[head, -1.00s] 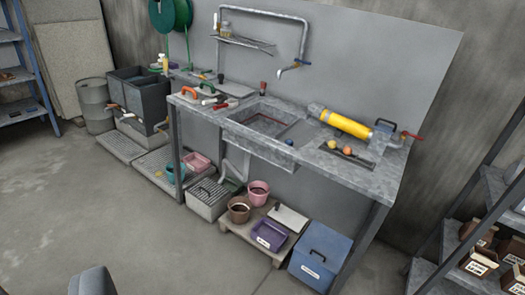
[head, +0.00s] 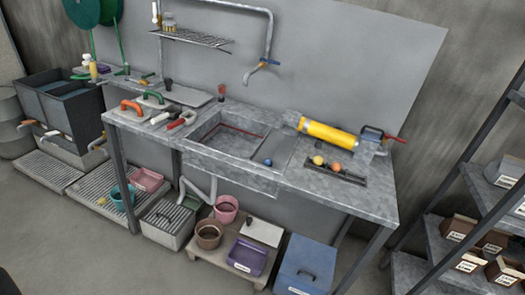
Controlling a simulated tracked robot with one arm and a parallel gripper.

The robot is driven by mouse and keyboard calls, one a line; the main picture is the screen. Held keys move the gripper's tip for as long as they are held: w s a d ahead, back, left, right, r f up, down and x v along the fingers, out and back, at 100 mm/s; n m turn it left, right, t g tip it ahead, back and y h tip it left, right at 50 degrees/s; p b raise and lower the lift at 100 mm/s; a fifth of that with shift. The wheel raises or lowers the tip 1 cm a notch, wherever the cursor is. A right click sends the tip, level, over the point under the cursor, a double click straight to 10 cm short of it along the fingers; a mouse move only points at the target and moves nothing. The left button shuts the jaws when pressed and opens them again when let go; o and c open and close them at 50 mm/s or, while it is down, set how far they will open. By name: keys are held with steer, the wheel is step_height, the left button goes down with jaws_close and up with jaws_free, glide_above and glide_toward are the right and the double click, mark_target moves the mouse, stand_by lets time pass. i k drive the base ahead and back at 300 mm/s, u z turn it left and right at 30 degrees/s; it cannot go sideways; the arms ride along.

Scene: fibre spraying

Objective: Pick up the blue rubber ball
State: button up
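The small blue rubber ball (head: 268,162) is at the right side of the sink (head: 215,145) in the grey workbench, near its front edge. Whether it rests on the rim or on the sloped part inside is hard to tell at this size. Nothing touches it that I can see. My gripper is not in view.
A yellow ball (head: 318,160) and an orange ball (head: 336,168) sit by a dark recessed grate (head: 345,178). A yellow cylinder (head: 328,134) lies behind them. A tap (head: 262,66) hangs over the sink. Dark shelving (head: 440,240) stands right.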

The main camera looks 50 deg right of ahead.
mark_target(267, 162)
steer(key=z, duration=0.35)
steer(key=i, duration=1.25)
steer(key=z, duration=1.35)
steer(key=i, duration=0.65)
steer(key=z, duration=0.3)
